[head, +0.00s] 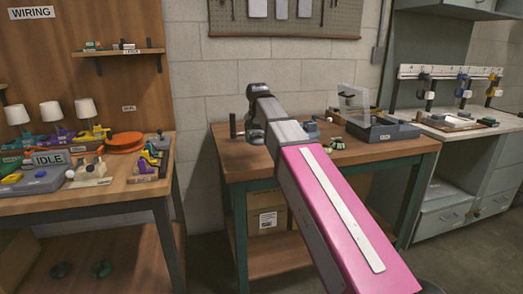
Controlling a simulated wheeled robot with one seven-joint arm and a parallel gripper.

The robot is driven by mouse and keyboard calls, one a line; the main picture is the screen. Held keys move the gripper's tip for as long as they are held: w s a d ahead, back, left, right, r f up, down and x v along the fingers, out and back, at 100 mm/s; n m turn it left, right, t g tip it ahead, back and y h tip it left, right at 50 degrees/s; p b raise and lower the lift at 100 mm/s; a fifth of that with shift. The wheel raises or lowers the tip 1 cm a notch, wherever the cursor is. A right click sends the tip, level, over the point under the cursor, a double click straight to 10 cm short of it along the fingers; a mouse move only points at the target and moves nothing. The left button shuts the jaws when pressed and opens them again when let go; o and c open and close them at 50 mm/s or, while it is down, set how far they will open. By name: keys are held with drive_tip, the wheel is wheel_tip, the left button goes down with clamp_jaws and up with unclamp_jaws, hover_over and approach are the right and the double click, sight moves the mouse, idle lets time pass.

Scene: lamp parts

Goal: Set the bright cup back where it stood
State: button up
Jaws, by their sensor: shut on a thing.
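No cup that I can single out as the bright cup shows. Three white cup-shaped shades (50,112) stand in a row at the back of the left bench, over purple and yellow parts. My pink and grey arm reaches from the lower right over the middle bench, and its dark far joint is above that bench's left end. My gripper's fingers are not visible, and neither is anything held in them. A dark upright post (233,125) shows just left of the arm's end.
On the middle bench (385,150), a grey open bin (384,130) stands right of my arm. A white counter (470,132) with clamps stands at the right.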

hover_over(262, 155)
drive_tip(key=f, duration=0.2)
drive_tip(key=shift+w+a+f, duration=0.1)
drive_tip(key=shift+w+f, duration=0.1)
drive_tip(key=shift+f, duration=2.2)
drive_tip(key=o, duration=1)
drive_tip(key=shift+f, duration=0.1)
